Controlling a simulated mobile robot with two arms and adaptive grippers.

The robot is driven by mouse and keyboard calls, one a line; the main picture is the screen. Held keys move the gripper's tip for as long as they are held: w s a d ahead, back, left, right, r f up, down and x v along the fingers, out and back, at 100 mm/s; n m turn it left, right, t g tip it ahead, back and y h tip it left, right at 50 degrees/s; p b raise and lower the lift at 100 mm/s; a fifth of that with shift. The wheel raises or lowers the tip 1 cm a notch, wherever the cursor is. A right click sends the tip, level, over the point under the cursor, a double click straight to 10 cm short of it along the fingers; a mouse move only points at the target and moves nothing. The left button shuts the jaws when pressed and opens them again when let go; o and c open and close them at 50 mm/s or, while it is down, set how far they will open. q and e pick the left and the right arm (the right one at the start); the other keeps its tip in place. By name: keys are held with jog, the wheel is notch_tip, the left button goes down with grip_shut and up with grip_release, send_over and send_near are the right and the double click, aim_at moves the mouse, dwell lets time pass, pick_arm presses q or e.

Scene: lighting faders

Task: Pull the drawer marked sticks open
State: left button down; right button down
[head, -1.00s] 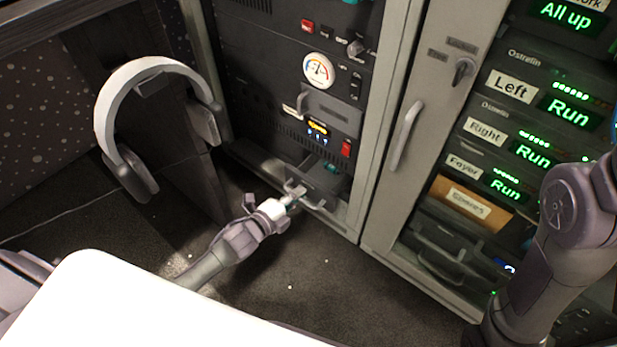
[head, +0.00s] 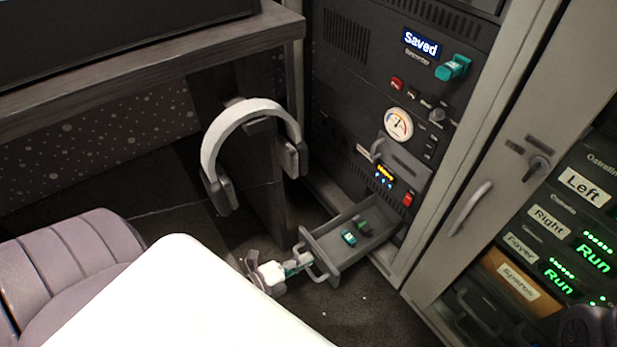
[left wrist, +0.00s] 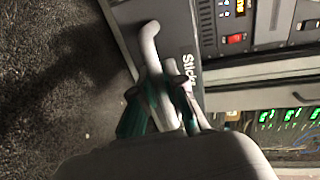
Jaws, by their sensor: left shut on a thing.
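The drawer marked sticks (head: 342,267) stands pulled out from the bottom of the dark rack in the head view, with a small teal-and-white item (head: 349,238) and a green-and-black item (head: 363,228) inside. Its label, partly covered, shows in the left wrist view beside the pale bar handle (left wrist: 152,50). My left gripper (head: 304,262) is at the front of the drawer, shut on the handle. In the left wrist view its teal-padded fingers (left wrist: 164,92) sit on either side of the bar.
White headphones (head: 250,112) hang left of the rack, above the floor near the drawer. A grey cabinet door with a handle (head: 470,208) stands to the right. A white surface (head: 190,300) covers the lower left. Dark floor lies in front of the drawer.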

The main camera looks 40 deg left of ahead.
pick_arm(q)
jog(key=c, duration=1.2)
grip_release()
jog(key=v, duration=1.2)
jog(key=shift+s, duration=0.1)
